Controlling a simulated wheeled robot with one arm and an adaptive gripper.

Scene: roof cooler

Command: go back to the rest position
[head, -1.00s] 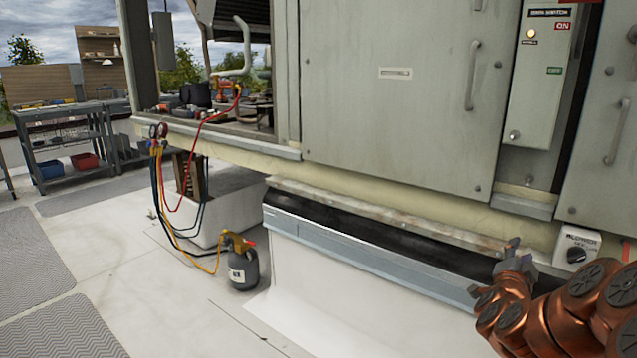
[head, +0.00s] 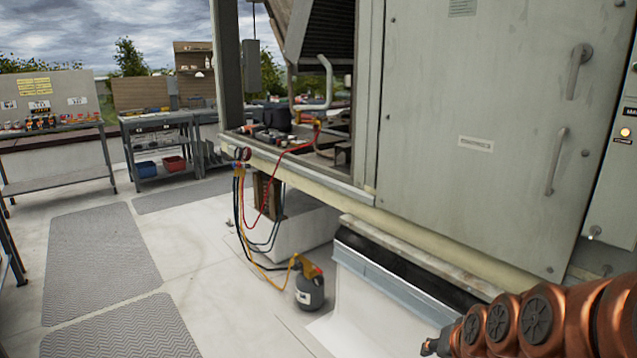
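My copper-coloured arm reaches in from the lower right corner of the head view. My gripper (head: 432,346) is a small dark shape at the arm's left end, low in the picture. It is in front of the white curb (head: 372,308) under the large grey cooler unit (head: 470,130). Its fingers are too small and too close to the bottom edge to tell open from shut. I see nothing held in it.
A grey bottle (head: 310,292) stands on the floor, with hoses running up to gauges (head: 241,154) on the unit's ledge. Grey mats (head: 100,255) lie on the open floor at left. Shelving carts (head: 160,145) and a workbench (head: 55,187) stand behind.

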